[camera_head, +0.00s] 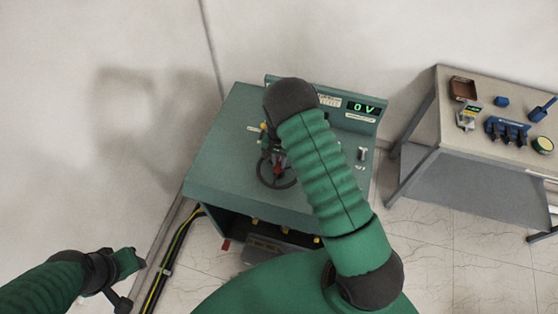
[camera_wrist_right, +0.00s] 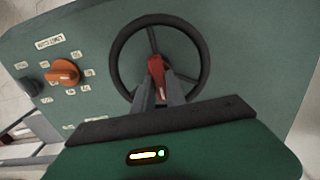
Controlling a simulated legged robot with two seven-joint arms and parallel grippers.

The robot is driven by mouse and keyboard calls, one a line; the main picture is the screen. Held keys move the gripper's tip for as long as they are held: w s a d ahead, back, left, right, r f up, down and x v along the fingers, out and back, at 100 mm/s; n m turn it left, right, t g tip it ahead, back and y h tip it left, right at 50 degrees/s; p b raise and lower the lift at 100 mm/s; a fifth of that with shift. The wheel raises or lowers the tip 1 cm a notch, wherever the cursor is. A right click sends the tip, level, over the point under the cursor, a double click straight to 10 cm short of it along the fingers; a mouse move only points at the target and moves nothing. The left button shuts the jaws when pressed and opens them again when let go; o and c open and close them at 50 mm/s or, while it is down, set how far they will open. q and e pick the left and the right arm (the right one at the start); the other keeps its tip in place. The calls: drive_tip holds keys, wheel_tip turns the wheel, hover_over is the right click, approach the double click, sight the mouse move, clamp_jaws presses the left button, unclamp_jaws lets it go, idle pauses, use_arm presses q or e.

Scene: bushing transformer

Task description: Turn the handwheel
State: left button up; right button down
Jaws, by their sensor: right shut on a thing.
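The handwheel is a dark ring with spokes and a red handle. In the right wrist view the handwheel (camera_wrist_right: 203,62) lies just beyond my right gripper (camera_wrist_right: 160,82). The gripper's grey fingers are shut on the red handle (camera_wrist_right: 156,68) near the wheel's middle. In the head view the handwheel (camera_head: 262,178) shows on the green console (camera_head: 225,140), partly hidden by my right arm. My left gripper (camera_head: 138,262) hangs at the lower left, away from the console; whether it is open or shut is unclear.
A display (camera_head: 362,107) on the console reads 0 V. An orange knob (camera_wrist_right: 64,72) sits left of the wheel. A side table (camera_head: 445,95) at the right holds a brown tray (camera_head: 463,88) and several small items. Cables (camera_head: 172,258) run down the console's left side.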

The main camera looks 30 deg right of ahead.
drive_tip(key=shift+a+m, duration=0.1)
drive_tip(key=shift+m, duration=0.2)
idle(0.6)
